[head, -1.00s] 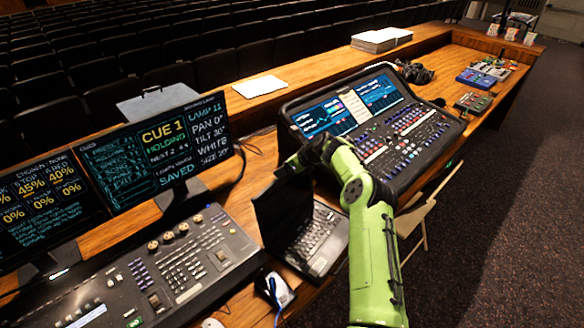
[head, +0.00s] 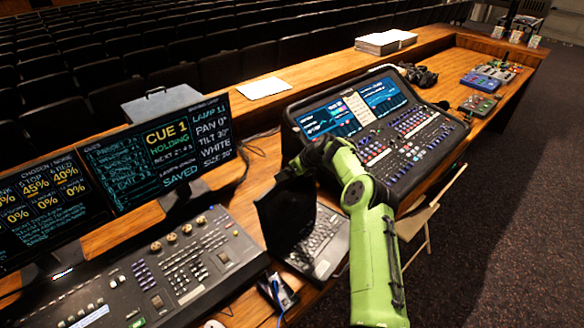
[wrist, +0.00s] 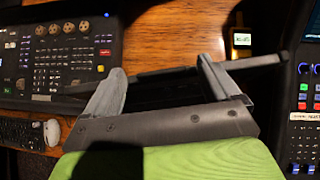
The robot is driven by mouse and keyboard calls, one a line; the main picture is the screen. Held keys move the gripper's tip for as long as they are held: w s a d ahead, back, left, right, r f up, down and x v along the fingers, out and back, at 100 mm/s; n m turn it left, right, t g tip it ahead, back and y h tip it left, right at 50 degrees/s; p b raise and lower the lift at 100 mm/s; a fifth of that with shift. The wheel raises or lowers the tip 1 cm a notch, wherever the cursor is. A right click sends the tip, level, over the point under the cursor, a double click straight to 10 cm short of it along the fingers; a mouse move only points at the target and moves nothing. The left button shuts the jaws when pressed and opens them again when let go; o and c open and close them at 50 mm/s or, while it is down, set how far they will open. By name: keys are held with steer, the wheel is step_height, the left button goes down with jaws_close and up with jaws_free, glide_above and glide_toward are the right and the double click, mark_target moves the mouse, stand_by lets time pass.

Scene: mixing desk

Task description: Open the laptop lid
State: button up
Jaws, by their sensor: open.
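The black laptop (head: 326,238) stands on the wooden desk with its keyboard in sight. Its dark lid (head: 284,217) stands raised, roughly upright, on the left side of the keyboard. My gripper (head: 302,163) is at the lid's upper edge; its dark fingers are hard to make out in the head view. In the wrist view, my two grey fingers (wrist: 162,70) are spread apart. A thin dark edge, likely the lid (wrist: 250,64), runs across the picture behind or between them. I cannot tell whether the fingers touch it.
A lighting console (head: 150,270) is left of the laptop, with two monitors (head: 158,150) behind it. A large mixing desk (head: 400,135) stands close to the right. A small dark device (head: 278,291) lies before the laptop. A folding chair (head: 425,215) stands at the desk's front.

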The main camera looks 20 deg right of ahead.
steer(key=b+v, duration=0.2)
steer(key=v, duration=1.3)
steer(key=shift+s+r, duration=0.2)
steer(key=shift+s, duration=0.05)
steer(key=shift+d, duration=0.1)
steer(key=s+a+r+n+g+h+b, duration=0.25)
steer(key=s+a+n, duration=0.25)
steer(key=a+n, duration=0.5)
steer(key=s+a+r+n+h+b, duration=0.1)
steer(key=s+a+r+n, duration=0.1)
steer(key=s+a+n, duration=0.35)
steer(key=s+a+r+n+h, duration=0.1)
steer(key=s+a+n, duration=0.2)
steer(key=s, duration=0.6)
steer(key=s+f+n+b, duration=0.1)
steer(key=s+f+n, duration=0.1)
steer(key=s+n, duration=0.3)
steer(key=s+f+n+b, duration=0.1)
steer(key=s+n, duration=0.5)
steer(key=s, duration=0.8)
steer(key=shift+s+a+f+t, duration=0.25)
steer(key=shift+a+f+t, duration=0.15)
steer(key=shift+f, duration=0.2)
